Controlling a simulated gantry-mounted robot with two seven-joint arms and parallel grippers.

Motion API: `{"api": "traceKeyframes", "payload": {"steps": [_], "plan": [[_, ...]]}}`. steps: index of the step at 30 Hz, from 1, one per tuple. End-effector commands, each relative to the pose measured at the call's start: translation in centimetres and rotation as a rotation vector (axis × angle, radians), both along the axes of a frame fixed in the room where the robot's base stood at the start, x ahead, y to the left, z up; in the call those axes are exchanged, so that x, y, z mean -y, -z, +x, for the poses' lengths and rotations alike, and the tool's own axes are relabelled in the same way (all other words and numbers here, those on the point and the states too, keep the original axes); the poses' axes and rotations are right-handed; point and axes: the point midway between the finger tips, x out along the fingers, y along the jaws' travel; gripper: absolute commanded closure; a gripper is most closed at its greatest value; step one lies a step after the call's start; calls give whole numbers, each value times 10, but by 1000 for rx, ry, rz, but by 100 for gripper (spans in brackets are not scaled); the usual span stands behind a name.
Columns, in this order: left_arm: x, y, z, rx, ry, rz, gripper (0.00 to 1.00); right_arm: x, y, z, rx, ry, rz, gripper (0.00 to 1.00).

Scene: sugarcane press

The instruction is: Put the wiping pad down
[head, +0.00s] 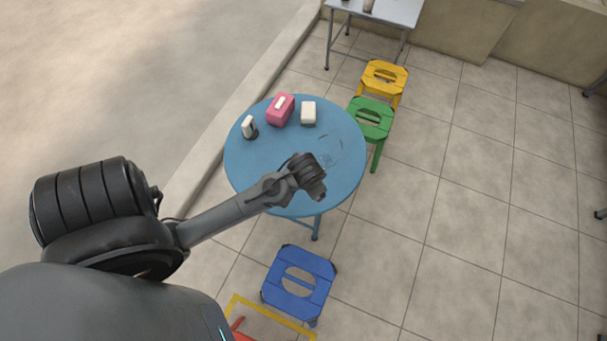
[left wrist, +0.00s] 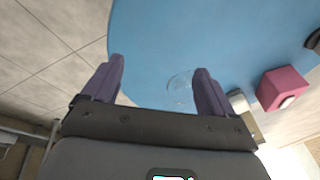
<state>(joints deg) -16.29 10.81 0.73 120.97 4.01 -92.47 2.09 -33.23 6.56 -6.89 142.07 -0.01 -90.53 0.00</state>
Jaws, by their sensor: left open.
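My left gripper (head: 312,183) is over the near part of the round blue table (head: 262,165). A white block (head: 308,113) with a tan lower part stands toward the back of the table, apart from the gripper. It looks like the wiping pad, but I cannot be sure. It also shows in the left wrist view (left wrist: 238,101), partly hidden behind a finger. My right gripper is not in view.
A pink tissue box (head: 280,110) stands left of the white block, and a small black-and-white item (head: 249,127) is farther left. Faint smudges (head: 328,157) mark the table top. Green (head: 371,119), yellow (head: 385,76) and blue (head: 298,281) stools stand around the table.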

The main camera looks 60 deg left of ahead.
Motion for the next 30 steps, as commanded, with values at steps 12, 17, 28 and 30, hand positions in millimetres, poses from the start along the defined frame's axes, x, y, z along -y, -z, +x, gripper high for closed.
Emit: {"api": "traceKeyframes", "payload": {"steps": [12,17,28,30], "plan": [[102,-53,-87,72,234,-127,13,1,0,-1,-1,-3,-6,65],[104,-55,-88,76,239,-130,13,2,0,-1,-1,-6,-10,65],[103,-66,-88,75,237,-129,13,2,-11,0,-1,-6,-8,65],[103,-76,-88,75,237,-129,13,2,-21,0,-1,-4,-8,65]]}}
